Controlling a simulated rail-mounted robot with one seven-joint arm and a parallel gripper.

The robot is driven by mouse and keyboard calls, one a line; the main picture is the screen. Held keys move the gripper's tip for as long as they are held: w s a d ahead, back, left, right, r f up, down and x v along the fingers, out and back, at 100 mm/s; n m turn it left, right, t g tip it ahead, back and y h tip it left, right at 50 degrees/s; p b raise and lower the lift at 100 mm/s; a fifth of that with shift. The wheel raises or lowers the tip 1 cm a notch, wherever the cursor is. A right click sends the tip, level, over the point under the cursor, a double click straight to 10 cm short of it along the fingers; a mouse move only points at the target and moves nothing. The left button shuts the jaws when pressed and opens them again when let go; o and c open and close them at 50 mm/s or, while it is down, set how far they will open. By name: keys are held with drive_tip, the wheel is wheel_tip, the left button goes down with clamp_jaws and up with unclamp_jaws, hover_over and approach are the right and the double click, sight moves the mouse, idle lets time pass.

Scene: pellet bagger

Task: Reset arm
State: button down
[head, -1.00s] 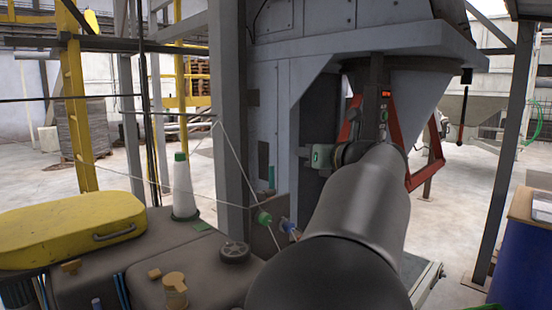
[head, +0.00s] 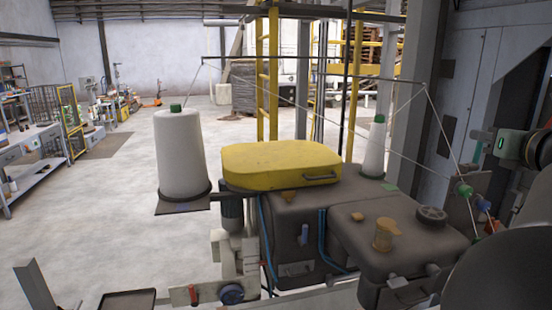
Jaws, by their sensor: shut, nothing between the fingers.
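My dark, rounded arm (head: 505,285) fills the lower right corner of the head view. A darker round part of it (head: 543,150) shows above, at the right edge, with a green-marked grey fitting (head: 508,143) beside it. My gripper's fingers are out of the picture, so I cannot see them.
Left of my arm stands a dark machine (head: 390,235) with a yellow cover (head: 280,163), a white thread cone (head: 180,155) and a smaller cone (head: 373,150). Thin threads run to guides near my arm. A workbench (head: 40,145) stands far left; the floor (head: 110,220) between is open.

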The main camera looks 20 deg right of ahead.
drive_tip(key=w+a+f+n+g+y, duration=0.4)
drive_tip(key=a+f+n, duration=0.55)
drive_tip(key=a, duration=0.35)
drive_tip(key=w+a+f+n+g+y, duration=0.35)
drive_tip(key=a+f+n, duration=0.45)
drive_tip(key=a+f, duration=0.45)
drive_tip(key=s+a+f+n+g+h, duration=0.3)
drive_tip(key=s+a+f+n+g, duration=0.5)
drive_tip(key=s+a+f+n, duration=0.7)
drive_tip(key=a+n, duration=0.2)
drive_tip(key=n, duration=0.5)
drive_tip(key=shift+s+h, duration=0.25)
drive_tip(key=shift+h, duration=0.1)
